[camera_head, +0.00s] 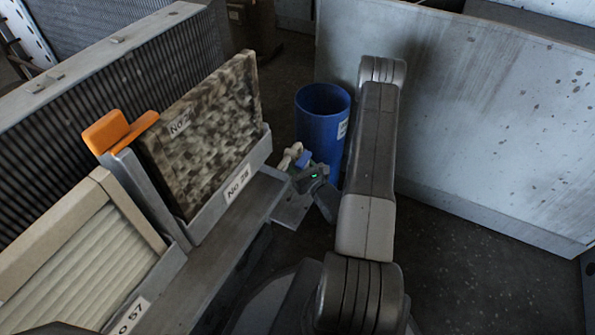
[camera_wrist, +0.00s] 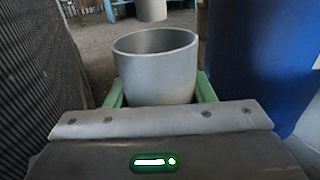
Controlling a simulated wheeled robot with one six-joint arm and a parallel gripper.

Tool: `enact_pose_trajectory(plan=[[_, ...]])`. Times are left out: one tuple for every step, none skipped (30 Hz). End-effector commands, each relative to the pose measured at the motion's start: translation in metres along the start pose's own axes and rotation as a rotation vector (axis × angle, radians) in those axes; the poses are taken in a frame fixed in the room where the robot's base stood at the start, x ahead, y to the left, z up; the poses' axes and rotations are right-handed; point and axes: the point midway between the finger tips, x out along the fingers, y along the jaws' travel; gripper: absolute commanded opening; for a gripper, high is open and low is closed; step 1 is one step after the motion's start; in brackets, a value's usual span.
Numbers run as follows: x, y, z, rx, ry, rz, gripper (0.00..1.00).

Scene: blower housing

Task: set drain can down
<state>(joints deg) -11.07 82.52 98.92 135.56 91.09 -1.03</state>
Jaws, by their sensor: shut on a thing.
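The drain can (camera_wrist: 157,75) is a plain grey, open-topped cylinder that shows upright in the wrist view. My gripper (camera_wrist: 160,92) is shut on it, with a green finger along each side of its lower body. The can's base is hidden behind my gripper's grey front plate, so I cannot tell whether it touches the floor. In the head view my gripper (camera_head: 308,177) is low beside the blue barrel, and I cannot clearly make out the can there.
A blue barrel (camera_head: 322,122) stands just behind my gripper and fills the right of the wrist view. A grey pipe end (camera_wrist: 152,9) shows above and beyond the can. Filter panels (camera_head: 205,130) in a rack are at left, a large grey panel (camera_head: 470,110) at right.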

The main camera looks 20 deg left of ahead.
Motion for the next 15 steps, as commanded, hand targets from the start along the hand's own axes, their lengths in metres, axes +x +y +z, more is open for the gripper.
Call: enact_pose_trajectory(plan=[[0.001, 0.0, -0.004, 0.0, 0.0, 0.0, 0.25], [0.001, 0.0, -0.007, 0.001, 0.001, 0.0, 0.25], [0.001, 0.0, -0.012, 0.001, 0.001, 0.0, 0.25], [0.001, 0.0, -0.017, 0.002, 0.001, 0.0, 0.25], [0.0, 0.0, -0.021, 0.001, 0.001, 0.0, 0.25], [0.0, 0.0, -0.028, 0.001, 0.001, 0.0, 0.25], [0.0, 0.0, -0.032, 0.001, 0.001, 0.0, 0.25], [0.0, 0.0, -0.035, 0.001, 0.001, 0.0, 0.25], [0.0, 0.0, -0.037, 0.001, 0.001, 0.0, 0.25], [0.0, 0.0, -0.036, 0.0, 0.0, 0.0, 0.25], [0.0, 0.0, -0.036, 0.0, 0.0, 0.0, 0.25], [0.0, 0.0, -0.035, 0.0, 0.0, 0.0, 0.25], [0.0, 0.0, -0.034, 0.0, 0.0, 0.0, 0.25], [0.0, 0.0, -0.034, 0.0, 0.0, 0.0, 0.25], [0.0, 0.0, -0.034, 0.0, 0.0, 0.0, 0.25]])
